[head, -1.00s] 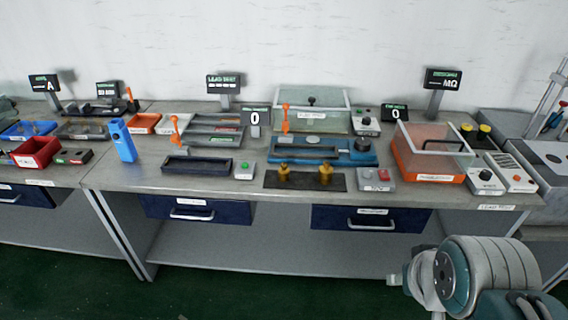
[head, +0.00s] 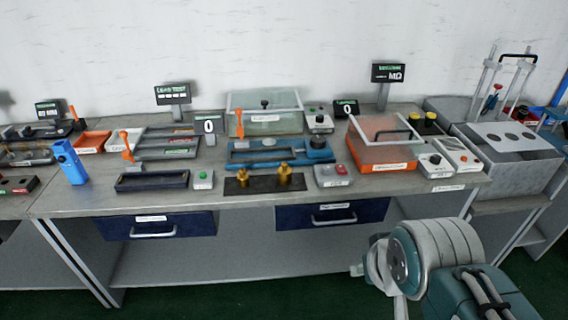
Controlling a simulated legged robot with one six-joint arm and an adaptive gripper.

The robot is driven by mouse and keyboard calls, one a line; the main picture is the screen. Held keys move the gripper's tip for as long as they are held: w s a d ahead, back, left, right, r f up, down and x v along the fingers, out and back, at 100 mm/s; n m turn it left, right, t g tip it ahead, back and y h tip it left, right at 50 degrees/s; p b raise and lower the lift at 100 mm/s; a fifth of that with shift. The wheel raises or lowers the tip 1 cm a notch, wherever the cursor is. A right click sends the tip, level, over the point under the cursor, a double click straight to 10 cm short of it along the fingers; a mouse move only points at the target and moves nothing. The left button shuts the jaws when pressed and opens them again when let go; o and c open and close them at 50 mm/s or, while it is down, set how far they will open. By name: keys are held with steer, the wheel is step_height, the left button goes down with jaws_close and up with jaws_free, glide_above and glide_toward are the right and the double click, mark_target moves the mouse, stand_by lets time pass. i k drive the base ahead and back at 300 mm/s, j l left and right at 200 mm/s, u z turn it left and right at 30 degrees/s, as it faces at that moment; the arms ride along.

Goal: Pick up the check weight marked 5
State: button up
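Two brass check weights stand upright on a dark mat (head: 262,186) near the front of the bench, the left weight (head: 242,178) and the right weight (head: 284,174). Their markings are too small to read, so I cannot tell which is marked 5. My arm shows at the lower right, below and in front of the bench, well apart from the weights. My gripper is not clearly visible in the head view.
A grey box with a red button (head: 332,176) stands right of the mat, and a green-button box (head: 203,180) and dark tray (head: 152,181) stand left. A blue fixture (head: 275,153) lies behind. Drawers (head: 330,215) sit below the worktop.

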mark_target(243, 176)
steer(key=i+j, duration=0.15)
steer(key=i, duration=0.35)
steer(key=i+j+u, duration=0.1)
steer(key=i, duration=0.35)
steer(key=i+j, duration=0.25)
steer(key=i, duration=0.25)
